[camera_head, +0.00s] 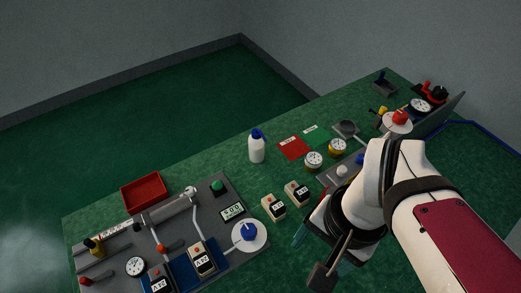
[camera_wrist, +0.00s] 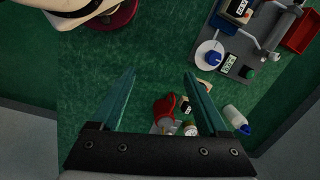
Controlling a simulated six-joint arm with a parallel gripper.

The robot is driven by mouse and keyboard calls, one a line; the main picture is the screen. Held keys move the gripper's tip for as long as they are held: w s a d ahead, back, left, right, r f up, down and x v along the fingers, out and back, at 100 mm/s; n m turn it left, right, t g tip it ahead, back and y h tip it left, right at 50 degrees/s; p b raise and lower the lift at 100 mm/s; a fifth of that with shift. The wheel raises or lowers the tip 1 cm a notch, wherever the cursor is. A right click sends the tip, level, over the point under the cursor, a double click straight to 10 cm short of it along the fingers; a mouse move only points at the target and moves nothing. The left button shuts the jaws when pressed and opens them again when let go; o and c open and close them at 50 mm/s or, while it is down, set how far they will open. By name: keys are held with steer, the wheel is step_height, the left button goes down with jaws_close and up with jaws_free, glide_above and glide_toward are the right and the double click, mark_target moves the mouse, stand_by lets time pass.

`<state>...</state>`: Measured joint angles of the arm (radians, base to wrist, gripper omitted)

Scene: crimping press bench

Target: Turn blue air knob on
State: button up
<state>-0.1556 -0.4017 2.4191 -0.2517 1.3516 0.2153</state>
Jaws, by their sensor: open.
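The blue air knob (camera_head: 249,232) sits on a round white disc at the right edge of the grey press panel in the head view. It also shows in the wrist view (camera_wrist: 212,57), upper right, beyond the fingers. My gripper (camera_wrist: 159,75) is open, with two teal fingers spread and nothing between them. In the head view it is partly hidden by my arm, right of the knob and apart from it. Which way the knob is turned is too small to tell.
A green button (camera_head: 217,187) and a display (camera_head: 232,211) are on the panel. A white bottle (camera_head: 256,148), a red tray (camera_head: 144,193) and gauges (camera_head: 314,160) stand around. A red knob (camera_head: 399,117) is at the far right.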

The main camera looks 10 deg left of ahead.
steer(key=w+a, duration=0.5)
steer(key=h, duration=0.1)
glide_above(249, 230)
steer(key=f, duration=0.1)
step_height(249, 230, down, 16)
steer(key=shift+r, duration=0.25)
steer(key=shift+c, duration=0.2)
jaws_close()
